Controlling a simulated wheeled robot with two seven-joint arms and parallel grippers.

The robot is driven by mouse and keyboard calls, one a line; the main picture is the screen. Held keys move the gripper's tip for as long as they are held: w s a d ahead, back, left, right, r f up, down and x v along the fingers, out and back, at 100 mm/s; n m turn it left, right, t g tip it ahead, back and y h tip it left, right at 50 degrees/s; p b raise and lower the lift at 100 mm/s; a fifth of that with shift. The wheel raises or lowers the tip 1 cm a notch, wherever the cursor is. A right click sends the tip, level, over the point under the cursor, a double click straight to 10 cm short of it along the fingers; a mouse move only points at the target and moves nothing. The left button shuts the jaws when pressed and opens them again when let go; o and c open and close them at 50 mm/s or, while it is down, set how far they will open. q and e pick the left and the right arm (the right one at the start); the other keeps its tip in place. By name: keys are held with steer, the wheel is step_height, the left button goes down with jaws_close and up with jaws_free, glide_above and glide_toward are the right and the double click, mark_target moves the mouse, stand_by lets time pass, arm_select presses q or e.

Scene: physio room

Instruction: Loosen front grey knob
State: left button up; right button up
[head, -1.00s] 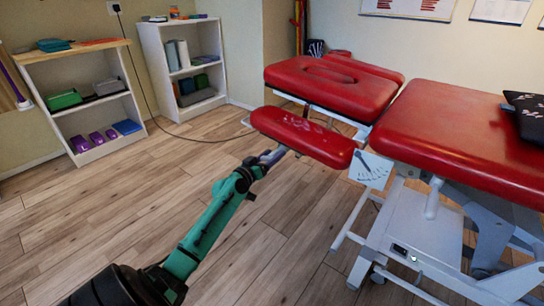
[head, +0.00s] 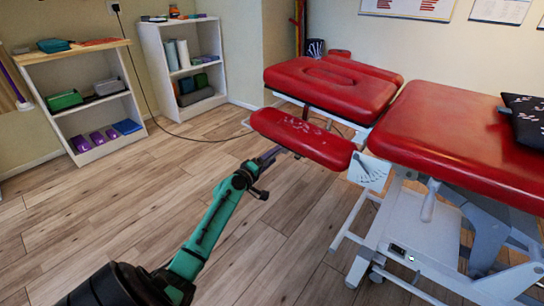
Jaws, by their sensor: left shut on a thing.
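The red treatment couch (head: 455,135) stands at the right, with a red armrest pad (head: 300,135) at its near left side. My left arm reaches in from the bottom, and my left gripper (head: 270,156) is at the underside of the pad's near edge. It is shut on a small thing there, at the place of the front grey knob. The knob itself is hidden by the gripper and too small to make out. My right gripper is not in view.
A white plate with a dial-like scale (head: 369,171) hangs beside the pad on the couch frame. The white couch base (head: 410,245) stands at lower right. Two shelves (head: 82,105) (head: 183,72) stand at the back left. The wooden floor between is clear.

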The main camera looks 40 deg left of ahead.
arm_select(q)
steer(key=shift+n, duration=1.1)
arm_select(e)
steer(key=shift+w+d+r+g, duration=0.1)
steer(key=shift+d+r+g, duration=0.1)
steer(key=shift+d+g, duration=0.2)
arm_select(q)
steer(key=o, duration=1.4)
steer(key=shift+c, duration=0.2)
steer(key=shift+s, duration=0.1)
steer(key=s+p, duration=0.1)
steer(key=s, duration=0.6)
steer(key=shift+d+f, duration=0.1)
steer(key=s, duration=0.7)
steer(key=shift+s, duration=0.25)
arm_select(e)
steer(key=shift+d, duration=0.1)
